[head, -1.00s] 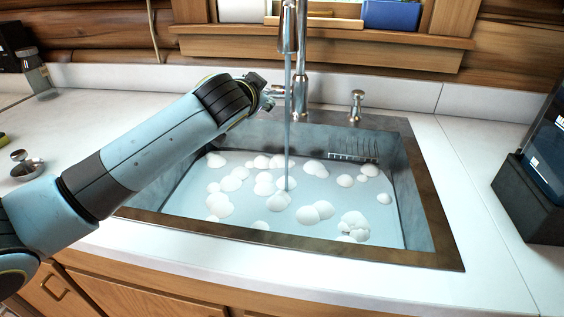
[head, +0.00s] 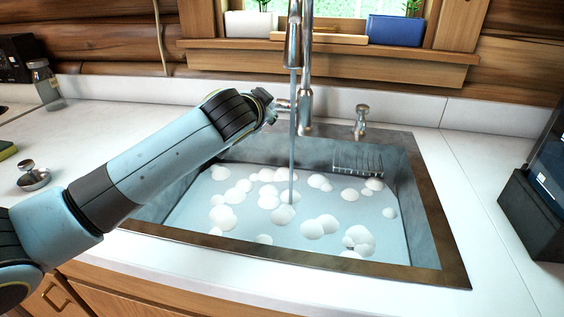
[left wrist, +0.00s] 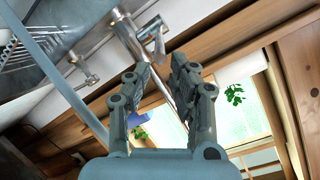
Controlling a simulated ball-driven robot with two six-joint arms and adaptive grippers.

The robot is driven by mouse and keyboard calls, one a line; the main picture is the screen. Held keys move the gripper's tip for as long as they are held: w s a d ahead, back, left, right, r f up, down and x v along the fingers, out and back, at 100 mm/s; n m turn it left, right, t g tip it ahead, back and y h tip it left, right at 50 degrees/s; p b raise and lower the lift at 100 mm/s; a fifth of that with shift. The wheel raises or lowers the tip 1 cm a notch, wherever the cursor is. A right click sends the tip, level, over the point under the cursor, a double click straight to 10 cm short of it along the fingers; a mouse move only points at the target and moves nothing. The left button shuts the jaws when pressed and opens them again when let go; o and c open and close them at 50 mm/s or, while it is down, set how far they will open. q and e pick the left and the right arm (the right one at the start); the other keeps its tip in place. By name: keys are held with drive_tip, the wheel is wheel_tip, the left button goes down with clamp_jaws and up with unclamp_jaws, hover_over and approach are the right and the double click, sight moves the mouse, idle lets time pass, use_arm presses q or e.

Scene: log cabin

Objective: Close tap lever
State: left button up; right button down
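The chrome tap (head: 305,62) stands behind the sink, and water (head: 292,150) runs from its spout into the basin. Its short side lever (head: 283,104) points left toward my left gripper (head: 270,104), which is mostly hidden behind its own wrist in the head view. In the left wrist view the tap body (left wrist: 128,38) and lever (left wrist: 155,32) lie just beyond the fingertips of my left gripper (left wrist: 160,66). Its fingers are apart with nothing between them. I cannot tell whether a finger touches the lever. My right gripper is not in view.
The sink (head: 440,235) holds water with white foam clumps and a wire rack (head: 358,162). A soap dispenser (head: 361,120) stands right of the tap. A window ledge with a blue planter (head: 395,30) is behind. A dark appliance (head: 540,195) stands right.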

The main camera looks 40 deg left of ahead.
sight(277, 106)
use_arm(q)
drive_tip(key=shift+r+m, duration=0.15)
drive_tip(key=shift+m, duration=0.85)
drive_tip(key=shift+c, duration=1.1)
drive_tip(key=m, duration=0.2)
drive_tip(key=shift+w+r+m+t, duration=0.15)
drive_tip(key=shift+r+m+t, duration=0.15)
drive_tip(key=shift+r+m, duration=0.1)
clamp_jaws()
drive_tip(key=s+f+m+t+b, duration=0.1)
drive_tip(key=s+f+m+b, duration=0.3)
drive_tip(key=m, duration=0.9)
drive_tip(key=s+f+m+t+b, duration=0.15)
drive_tip(key=f+m, duration=0.35)
drive_tip(key=m, duration=0.9)
drive_tip(key=w+a+r+p, duration=0.1)
drive_tip(key=w+a+r, duration=0.1)
drive_tip(key=w, duration=0.7)
drive_tip(key=shift+w+a+n+p, duration=0.3)
drive_tip(key=shift+w+a+p, duration=0.1)
drive_tip(key=shift+a, duration=0.35)
